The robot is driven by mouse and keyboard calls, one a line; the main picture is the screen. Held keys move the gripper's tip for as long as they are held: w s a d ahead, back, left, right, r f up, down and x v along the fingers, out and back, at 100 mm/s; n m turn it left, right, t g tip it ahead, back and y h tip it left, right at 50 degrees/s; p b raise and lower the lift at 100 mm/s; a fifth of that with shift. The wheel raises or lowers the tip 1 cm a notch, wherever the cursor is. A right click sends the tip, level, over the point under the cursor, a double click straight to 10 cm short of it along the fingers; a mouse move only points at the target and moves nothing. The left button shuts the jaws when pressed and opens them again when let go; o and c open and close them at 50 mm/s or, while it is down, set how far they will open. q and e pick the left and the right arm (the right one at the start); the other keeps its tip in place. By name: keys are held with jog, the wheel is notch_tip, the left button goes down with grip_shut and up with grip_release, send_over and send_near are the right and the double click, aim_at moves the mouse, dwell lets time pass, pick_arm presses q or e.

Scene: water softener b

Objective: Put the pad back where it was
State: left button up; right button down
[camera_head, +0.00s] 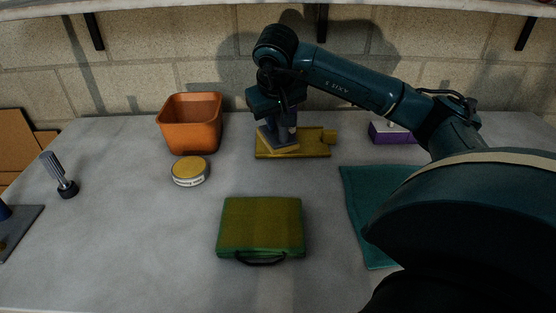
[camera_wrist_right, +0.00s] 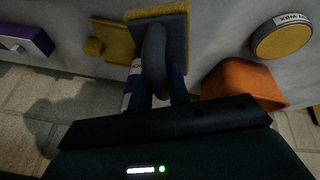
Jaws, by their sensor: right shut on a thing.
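The pad (camera_head: 278,141), a grey block with a yellowish scrubbing face and a handle, is in my right gripper (camera_head: 277,122). In the right wrist view the pad (camera_wrist_right: 172,32) lies beyond the fingers, and my right gripper (camera_wrist_right: 158,92) is shut on its curved grey handle. The pad is over the left part of a flat yellow holder (camera_head: 318,146) with a small tab on its right side. The holder also shows in the right wrist view (camera_wrist_right: 112,42), partly hidden by the pad. I cannot tell whether pad and holder touch. My left gripper is out of view.
An orange bin (camera_head: 190,125) and a round wax tin (camera_head: 190,171) stand left of the holder. A purple-and-white box (camera_head: 390,133) is to the right. A green case (camera_head: 260,226) and teal cloth (camera_head: 358,205) lie in front.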

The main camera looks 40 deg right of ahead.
notch_tip(320, 180, down, 8)
jog(key=shift+f, duration=0.1)
dwell(0.4)
jog(key=c, duration=1.3)
grip_release()
jog(key=v, duration=1.2)
jog(key=shift+s, duration=0.1)
